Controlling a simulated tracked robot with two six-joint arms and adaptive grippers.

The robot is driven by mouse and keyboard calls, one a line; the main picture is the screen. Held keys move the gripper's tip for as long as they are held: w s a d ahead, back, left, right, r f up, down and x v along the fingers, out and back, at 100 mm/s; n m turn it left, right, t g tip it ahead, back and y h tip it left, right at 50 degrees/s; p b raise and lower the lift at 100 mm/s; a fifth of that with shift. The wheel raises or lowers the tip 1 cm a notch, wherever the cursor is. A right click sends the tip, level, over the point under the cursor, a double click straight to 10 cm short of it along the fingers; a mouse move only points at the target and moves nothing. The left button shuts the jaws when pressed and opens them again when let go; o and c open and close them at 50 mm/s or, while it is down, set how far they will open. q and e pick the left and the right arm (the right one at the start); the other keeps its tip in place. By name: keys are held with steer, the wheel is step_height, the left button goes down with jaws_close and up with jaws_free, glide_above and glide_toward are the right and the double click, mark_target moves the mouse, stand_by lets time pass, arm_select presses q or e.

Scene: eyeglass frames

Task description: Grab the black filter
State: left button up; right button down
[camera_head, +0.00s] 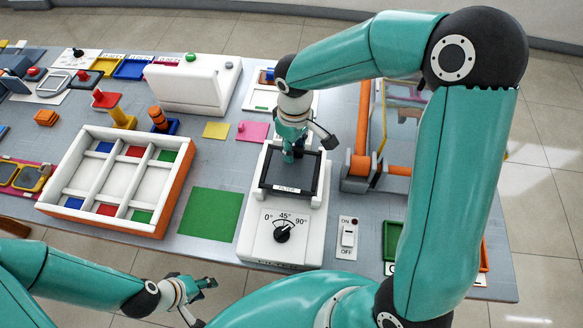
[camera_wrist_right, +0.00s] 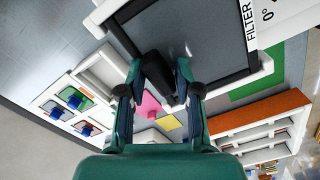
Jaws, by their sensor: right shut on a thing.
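The black filter (camera_head: 307,172) is a dark square panel on top of a white device (camera_head: 280,226), above its FILTER label. It also fills the top of the right wrist view (camera_wrist_right: 215,38). My right gripper (camera_head: 291,152) reaches down over the filter. In the right wrist view its two fingers are on either side of a black upright part at the filter's edge, shut on it. The filter appears level with the device top; I cannot tell whether it is raised. My left gripper (camera_head: 197,298) is open and empty, low in the head view, off the table's front edge.
A dial with 0°, 45° and 90° marks (camera_head: 283,234) is on the device's front. An ON/OFF switch (camera_head: 348,238) stands to its right. A white compartment tray (camera_head: 122,180) and green mat (camera_head: 210,215) lie left. An orange-framed stand (camera_head: 372,160) is close on the right.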

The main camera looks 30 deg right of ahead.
steer(key=shift+w+r+p, duration=0.1)
steer(key=shift+r+p, duration=1.25)
steer(key=shift+r, duration=0.7)
steer(key=shift+f, duration=0.1)
